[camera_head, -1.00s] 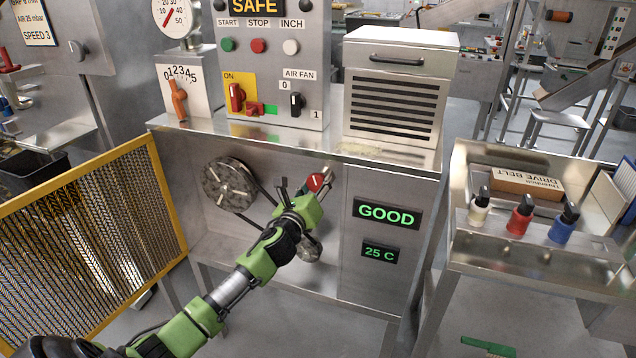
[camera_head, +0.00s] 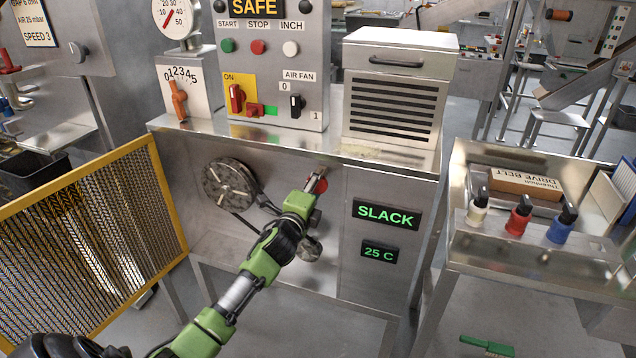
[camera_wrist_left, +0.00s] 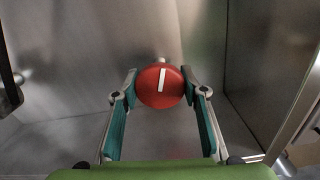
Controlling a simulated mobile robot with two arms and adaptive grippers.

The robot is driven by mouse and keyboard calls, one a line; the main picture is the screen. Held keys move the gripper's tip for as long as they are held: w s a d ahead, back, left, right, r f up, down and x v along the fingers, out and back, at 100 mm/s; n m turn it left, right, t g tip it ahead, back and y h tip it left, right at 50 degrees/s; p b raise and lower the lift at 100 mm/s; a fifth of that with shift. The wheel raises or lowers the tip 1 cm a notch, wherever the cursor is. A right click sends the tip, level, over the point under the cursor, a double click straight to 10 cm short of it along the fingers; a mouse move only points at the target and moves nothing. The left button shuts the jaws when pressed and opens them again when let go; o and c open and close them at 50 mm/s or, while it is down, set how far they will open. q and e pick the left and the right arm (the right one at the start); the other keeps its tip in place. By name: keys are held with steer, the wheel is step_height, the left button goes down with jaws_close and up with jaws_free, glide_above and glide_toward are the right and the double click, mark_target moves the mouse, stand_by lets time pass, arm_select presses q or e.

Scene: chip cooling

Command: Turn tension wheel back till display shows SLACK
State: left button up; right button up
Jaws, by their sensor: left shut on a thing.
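The red tension wheel (camera_wrist_left: 150,88) with a white mark sits between the two fingers of my left gripper (camera_wrist_left: 162,90) in the left wrist view. Both fingers press on its sides, and the white mark stands nearly upright, leaning slightly right at the top. In the head view the wheel (camera_head: 322,185) is partly hidden behind my left gripper (camera_head: 314,184). The upper display (camera_head: 386,214) reads SLACK in green. My right gripper is not in view.
The lower display (camera_head: 380,252) reads 25 C. A pulley (camera_head: 229,184) with a dark belt is left of the wheel. A yellow mesh guard (camera_head: 90,240) stands at the left. A steel bench with bottles, including a red bottle (camera_head: 519,218), is at the right.

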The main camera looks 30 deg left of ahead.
arm_select(q)
steer(key=n, duration=0.3)
steer(key=shift+n, duration=0.4)
steer(key=shift+n+p, duration=0.6)
steer(key=shift+n, duration=1.3)
steer(key=o, duration=1.2)
steer(key=shift+c, duration=0.2)
steer(key=v, duration=1.2)
steer(key=shift+a+f, duration=0.1)
